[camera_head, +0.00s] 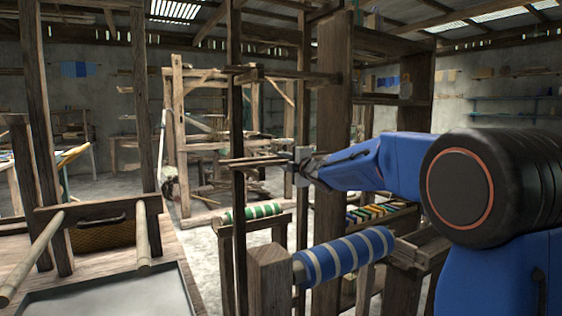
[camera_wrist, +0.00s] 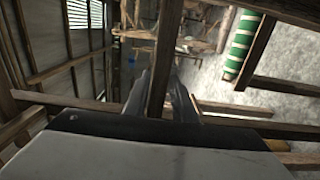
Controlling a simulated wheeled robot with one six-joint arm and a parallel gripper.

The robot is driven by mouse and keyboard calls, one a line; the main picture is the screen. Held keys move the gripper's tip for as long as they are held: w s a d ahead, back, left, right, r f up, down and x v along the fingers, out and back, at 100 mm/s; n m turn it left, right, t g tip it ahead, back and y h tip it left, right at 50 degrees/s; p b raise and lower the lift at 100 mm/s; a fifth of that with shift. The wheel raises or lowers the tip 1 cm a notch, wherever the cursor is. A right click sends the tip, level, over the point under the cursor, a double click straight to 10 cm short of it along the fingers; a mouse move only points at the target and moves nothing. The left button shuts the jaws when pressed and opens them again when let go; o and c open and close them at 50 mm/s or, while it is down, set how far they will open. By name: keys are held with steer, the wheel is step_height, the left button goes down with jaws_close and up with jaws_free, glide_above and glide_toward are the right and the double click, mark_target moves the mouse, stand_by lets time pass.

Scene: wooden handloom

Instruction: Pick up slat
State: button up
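My gripper (camera_head: 303,166) is raised in the air among the upright posts at the middle of the camera_head view, pointing left. Thin wooden slats (camera_head: 256,162) lie level just left of it, their right ends close to the fingers. In the camera_wrist view a brown wooden slat (camera_wrist: 164,50) runs from the top edge down between the two fingers of my gripper (camera_wrist: 160,85). The fingers stand on either side of it, very near. Whether they press on it cannot be told. Its near end is hidden behind the pale gripper body.
A dark upright post (camera_head: 238,120) passes close by the slats. A thick post (camera_head: 332,110) stands beside my gripper. A wooden frame is behind.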

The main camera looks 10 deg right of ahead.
steer(key=shift+w, duration=0.15)
steer(key=shift+f, duration=0.1)
jaws_close()
steer(key=shift+r, duration=1.3)
steer(key=s+d+r, duration=0.2)
steer(key=s, duration=0.4)
steer(key=s+d+r, duration=0.2)
steer(key=s+r, duration=0.1)
steer(key=s, duration=0.4)
steer(key=shift+s, duration=0.15)
